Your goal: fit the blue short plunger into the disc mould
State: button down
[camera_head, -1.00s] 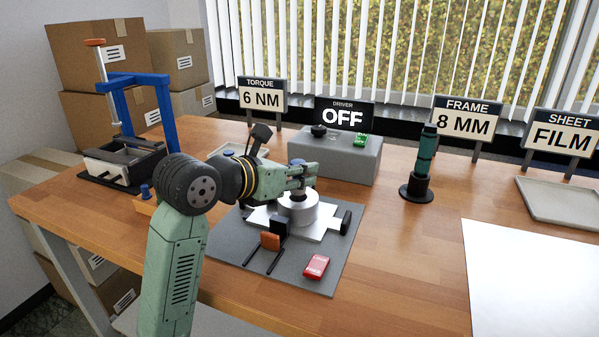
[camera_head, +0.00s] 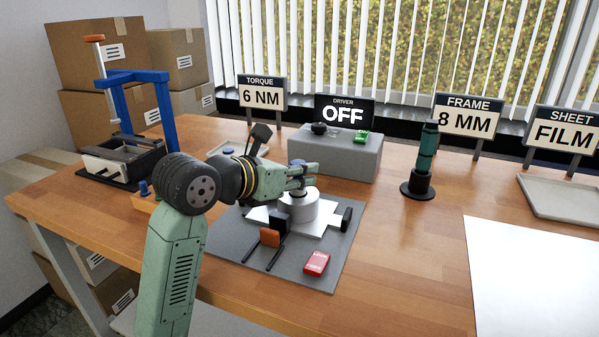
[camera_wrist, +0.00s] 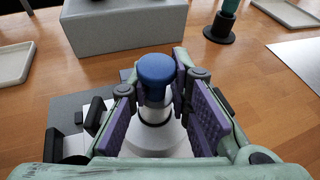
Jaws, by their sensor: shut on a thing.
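The blue short plunger (camera_wrist: 157,72) shows in the wrist view with its round blue cap up and a pale metal stem below. My gripper (camera_wrist: 160,100) has its purple pads on either side of the plunger and is shut on it. The disc mould (camera_head: 301,211) is a pale, short cylinder on the grey base plate, and its top also shows in the wrist view (camera_wrist: 160,143). The plunger stands upright right over the mould's middle. I cannot tell whether its lower end is inside the bore. In the head view my gripper (camera_head: 299,178) sits just above the mould and mostly hides the plunger.
A grey driver box (camera_head: 340,160) reading OFF stands behind. A teal tool (camera_head: 425,150) stands in a black holder to the right.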

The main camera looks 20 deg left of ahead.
jog(key=shift+f+b, duration=0.95)
jog(key=shift+f, duration=0.05)
jog(key=c, duration=1.4)
grip_release()
jog(key=shift+s, duration=0.1)
jog(key=v, duration=1.2)
